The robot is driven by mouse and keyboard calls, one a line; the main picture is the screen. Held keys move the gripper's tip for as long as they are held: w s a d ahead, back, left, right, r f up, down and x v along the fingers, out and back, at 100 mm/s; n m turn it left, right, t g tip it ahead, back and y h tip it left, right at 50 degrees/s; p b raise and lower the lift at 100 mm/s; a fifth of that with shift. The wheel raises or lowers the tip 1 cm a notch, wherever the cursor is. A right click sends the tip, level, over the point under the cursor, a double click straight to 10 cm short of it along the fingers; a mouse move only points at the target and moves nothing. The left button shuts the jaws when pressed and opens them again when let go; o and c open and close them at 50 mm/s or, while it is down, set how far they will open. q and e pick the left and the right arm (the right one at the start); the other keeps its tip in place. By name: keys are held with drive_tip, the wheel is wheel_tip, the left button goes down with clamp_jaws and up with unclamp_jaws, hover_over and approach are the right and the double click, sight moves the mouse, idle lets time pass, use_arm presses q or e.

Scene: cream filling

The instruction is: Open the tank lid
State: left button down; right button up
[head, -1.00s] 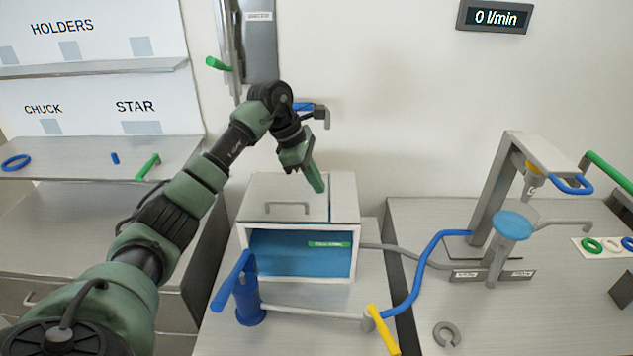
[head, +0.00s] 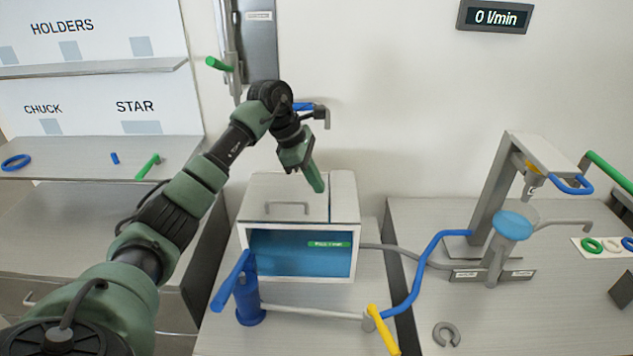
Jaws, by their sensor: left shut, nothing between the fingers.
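The tank (head: 356,262) is a light box with an open-looking front showing blue inside, on the middle table. Its lid (head: 262,188) lies flat and closed on top, with a thin grey handle (head: 287,205) near the front edge. My left gripper (head: 317,185) hangs above the back right part of the lid, behind and right of the handle. Its green fingers point down and are shut with nothing between them. I cannot tell its exact height above the lid. My right gripper does not show.
A blue pump (head: 248,305) with a blue lever stands in front of the tank. A pipe runs from it to a yellow handle (head: 383,330). A blue hose (head: 417,270) leads to the right table's stand (head: 490,195). A tap with a grey spout (head: 327,116) is behind my gripper.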

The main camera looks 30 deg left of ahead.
use_arm(q)
drive_tip(key=c, duration=1.5)
unclamp_jaws()
drive_tip(key=b+v, duration=0.2)
drive_tip(key=v, duration=0.5)
drive_tip(key=shift+r, duration=0.4)
drive_tip(key=shift+s, duration=0.1)
